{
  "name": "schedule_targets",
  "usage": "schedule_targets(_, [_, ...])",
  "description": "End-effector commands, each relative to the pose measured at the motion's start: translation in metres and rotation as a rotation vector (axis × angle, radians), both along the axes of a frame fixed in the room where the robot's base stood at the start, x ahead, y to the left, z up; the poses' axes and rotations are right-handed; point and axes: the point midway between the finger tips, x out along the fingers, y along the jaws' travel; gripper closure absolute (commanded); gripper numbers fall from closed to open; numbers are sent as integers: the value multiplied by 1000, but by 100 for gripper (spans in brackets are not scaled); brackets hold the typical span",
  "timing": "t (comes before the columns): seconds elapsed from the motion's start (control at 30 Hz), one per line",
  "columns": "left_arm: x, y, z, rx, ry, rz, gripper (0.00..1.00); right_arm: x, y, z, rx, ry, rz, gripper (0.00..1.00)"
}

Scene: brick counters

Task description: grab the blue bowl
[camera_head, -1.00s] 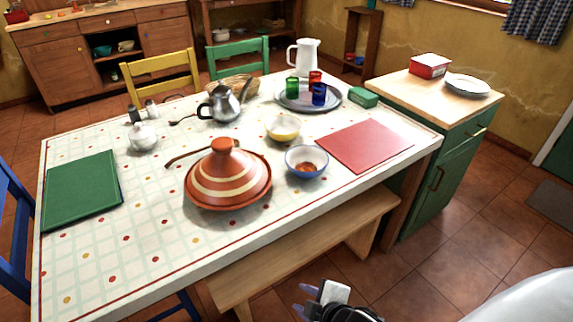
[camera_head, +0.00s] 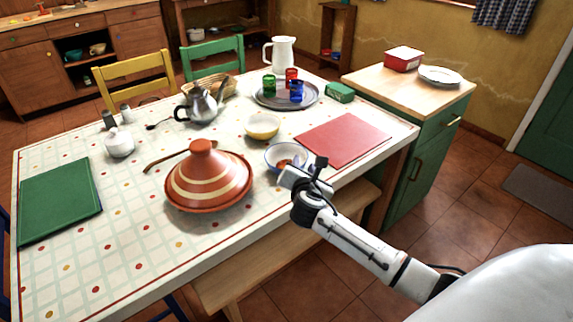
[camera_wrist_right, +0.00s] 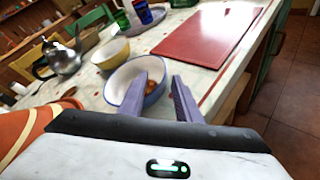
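The blue bowl (camera_head: 288,152), white inside with a blue outside and something orange-brown in it, stands on the table right of the tagine. It also shows in the right wrist view (camera_wrist_right: 128,72), just beyond my fingertips. My right gripper (camera_head: 309,168) is at the bowl's near right side and covers part of it in the head view. In the right wrist view its two purple fingers (camera_wrist_right: 168,75) are apart with nothing clearly held between them. The left finger overlaps the bowl in the picture; I cannot tell whether it touches. My left gripper is not in view.
A terracotta tagine (camera_head: 208,180) stands left of the bowl and a yellow bowl (camera_head: 262,126) behind it. A red mat (camera_head: 343,139) lies to the right. A wooden bench (camera_head: 270,262) runs along the table's near side.

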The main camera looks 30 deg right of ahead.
Motion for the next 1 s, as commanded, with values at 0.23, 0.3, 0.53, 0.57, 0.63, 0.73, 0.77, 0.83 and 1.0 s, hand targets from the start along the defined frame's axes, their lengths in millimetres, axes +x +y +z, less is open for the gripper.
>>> schedule_targets(0.23, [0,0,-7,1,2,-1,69,26,-20,-15,2,-1,-3,69])
schedule_targets(0.3, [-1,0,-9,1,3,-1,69,31,-23,-17,2,-1,-2,69])
schedule_targets(0.53, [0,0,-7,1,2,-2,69,34,-25,-18,3,0,-1,69])
schedule_targets(0.57, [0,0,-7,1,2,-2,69,34,-25,-18,3,0,-1,69])
schedule_targets(0.63, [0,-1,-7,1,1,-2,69,34,-25,-18,4,0,-1,74])
schedule_targets(0.73, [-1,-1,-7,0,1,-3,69,34,-25,-19,3,1,-1,91])
schedule_targets(0.77, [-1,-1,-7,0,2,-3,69,33,-25,-19,3,1,-1,96])
schedule_targets(0.83, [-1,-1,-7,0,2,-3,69,33,-25,-19,3,1,-1,100])
schedule_targets(1.0, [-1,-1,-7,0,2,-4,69,33,-25,-18,2,0,-1,100])
